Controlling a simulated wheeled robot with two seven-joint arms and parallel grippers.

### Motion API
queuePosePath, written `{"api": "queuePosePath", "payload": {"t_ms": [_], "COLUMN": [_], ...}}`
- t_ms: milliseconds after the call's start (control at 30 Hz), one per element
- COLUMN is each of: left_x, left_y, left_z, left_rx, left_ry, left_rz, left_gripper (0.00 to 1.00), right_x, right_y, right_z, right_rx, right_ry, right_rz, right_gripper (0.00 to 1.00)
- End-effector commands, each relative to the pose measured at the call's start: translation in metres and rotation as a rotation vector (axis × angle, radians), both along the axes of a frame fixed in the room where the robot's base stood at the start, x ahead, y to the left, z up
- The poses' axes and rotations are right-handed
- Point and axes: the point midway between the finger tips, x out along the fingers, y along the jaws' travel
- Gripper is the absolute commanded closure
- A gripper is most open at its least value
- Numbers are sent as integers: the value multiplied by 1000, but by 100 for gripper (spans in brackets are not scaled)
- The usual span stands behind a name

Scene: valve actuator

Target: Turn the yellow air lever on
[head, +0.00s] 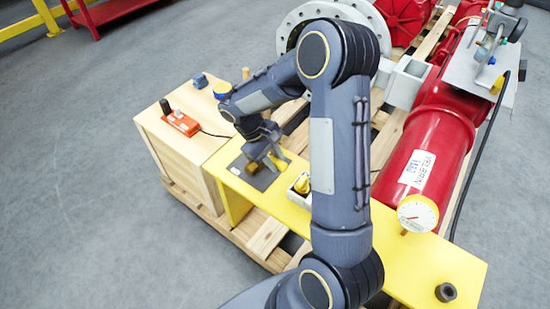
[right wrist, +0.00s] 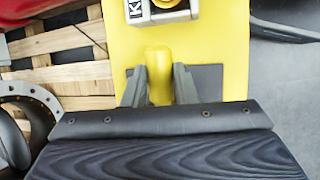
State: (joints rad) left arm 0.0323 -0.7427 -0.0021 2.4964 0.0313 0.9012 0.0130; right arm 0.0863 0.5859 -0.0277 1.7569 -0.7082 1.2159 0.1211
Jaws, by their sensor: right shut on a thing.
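The yellow air lever (right wrist: 158,75) stands between the two fingers of my right gripper (right wrist: 159,88) in the right wrist view. My right gripper is shut on it. In the head view my right gripper (head: 264,164) reaches down over a dark plate (head: 240,180) on the yellow panel (head: 285,208), and the lever is partly hidden by the fingers. My left gripper does not show.
A white box with a yellow knob (head: 302,183) sits close beside the gripper. A wooden box (head: 175,150) carries an orange device (head: 182,123) with a cable. A red cylinder (head: 425,140) and a gauge (head: 417,213) lie to the right, above a pallet (head: 268,237).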

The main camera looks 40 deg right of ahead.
Motion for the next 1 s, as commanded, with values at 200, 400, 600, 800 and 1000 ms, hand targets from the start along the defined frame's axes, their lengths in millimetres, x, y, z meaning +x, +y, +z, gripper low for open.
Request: {"api": "queuePosePath", "payload": {"t_ms": [200,400,600,800,1000], "left_x": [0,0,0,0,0], "left_y": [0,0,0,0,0], "left_z": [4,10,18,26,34], "left_rx": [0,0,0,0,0], "left_ry": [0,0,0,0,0], "left_rz": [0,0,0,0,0], "left_gripper": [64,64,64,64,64], "right_x": [-1,-1,0,4,10], "right_y": [5,15,27,39,50], "right_z": [1,2,2,2,2], "right_rx": [0,-2,-1,-2,-1], "right_ry": [1,1,2,1,1], "right_rz": [-78,-223,-411,-601,-793], "right_gripper": [100,100,100,100,100]}}
